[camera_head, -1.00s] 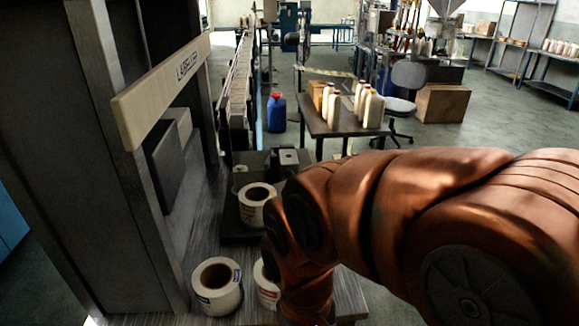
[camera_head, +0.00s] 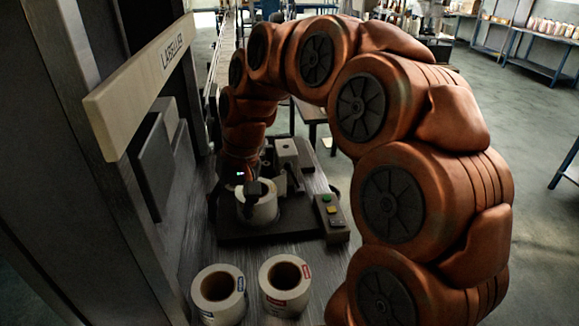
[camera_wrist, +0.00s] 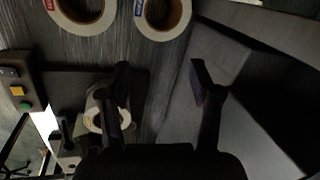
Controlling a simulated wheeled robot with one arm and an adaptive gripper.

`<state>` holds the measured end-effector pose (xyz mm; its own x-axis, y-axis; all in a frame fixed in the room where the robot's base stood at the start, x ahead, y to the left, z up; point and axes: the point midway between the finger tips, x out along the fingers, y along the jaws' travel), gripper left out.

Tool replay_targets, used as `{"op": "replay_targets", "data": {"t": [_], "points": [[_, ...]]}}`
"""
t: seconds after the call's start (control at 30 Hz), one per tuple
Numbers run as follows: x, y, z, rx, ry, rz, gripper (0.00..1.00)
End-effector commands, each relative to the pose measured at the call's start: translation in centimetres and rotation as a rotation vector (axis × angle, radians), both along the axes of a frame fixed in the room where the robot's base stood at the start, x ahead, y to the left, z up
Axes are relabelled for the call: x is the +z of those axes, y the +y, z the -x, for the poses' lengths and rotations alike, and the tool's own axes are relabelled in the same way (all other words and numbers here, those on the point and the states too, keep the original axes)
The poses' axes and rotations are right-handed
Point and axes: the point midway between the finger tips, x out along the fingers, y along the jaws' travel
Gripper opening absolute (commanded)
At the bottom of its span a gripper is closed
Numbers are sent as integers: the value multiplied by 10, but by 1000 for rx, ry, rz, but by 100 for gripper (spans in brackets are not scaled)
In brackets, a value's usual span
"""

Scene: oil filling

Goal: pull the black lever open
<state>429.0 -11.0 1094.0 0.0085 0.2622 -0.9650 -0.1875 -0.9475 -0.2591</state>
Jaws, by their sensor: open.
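The labeller machine (camera_head: 140,95) is at the left of the head view, with a dark base plate (camera_head: 240,236) in front of it. A white label roll (camera_head: 258,212) stands on that plate, and it also shows partly behind a finger in the wrist view (camera_wrist: 93,117). My gripper (camera_wrist: 160,80) points down there with its two dark fingers spread apart, and nothing shows held between them. In the head view its black finger parts overlap the roll. I cannot clearly tell the black lever from the dark fittings and fingers around the roll.
Two loose label rolls (camera_head: 219,290) (camera_head: 285,283) stand on the machine's table in front of the plate. A button box (camera_head: 332,215) with green and yellow buttons sits at the plate's right. A grey block (camera_head: 287,152) stands behind the roll. Open floor lies to the right.

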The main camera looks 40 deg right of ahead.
Motion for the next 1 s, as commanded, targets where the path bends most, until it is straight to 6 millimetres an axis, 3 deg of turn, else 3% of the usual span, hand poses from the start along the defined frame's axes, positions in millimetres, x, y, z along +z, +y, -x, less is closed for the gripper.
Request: {"op": "replay_targets", "data": {"t": [0.03,0.2,0.37,0.53,0.73,0.9,1.0], "points": [[1,-9,-19,-28,-9,-17,64],[2,-42,-74,-131,-39,-72,64],[-3,-85,-118,-240,-63,-113,64],[-16,-143,-157,-371,-85,-142,64],[-38,-221,-186,-536,-111,-153,64],[-57,-278,-194,-654,-122,-147,64],[-64,-301,-195,-700,-127,-141,64]]}}
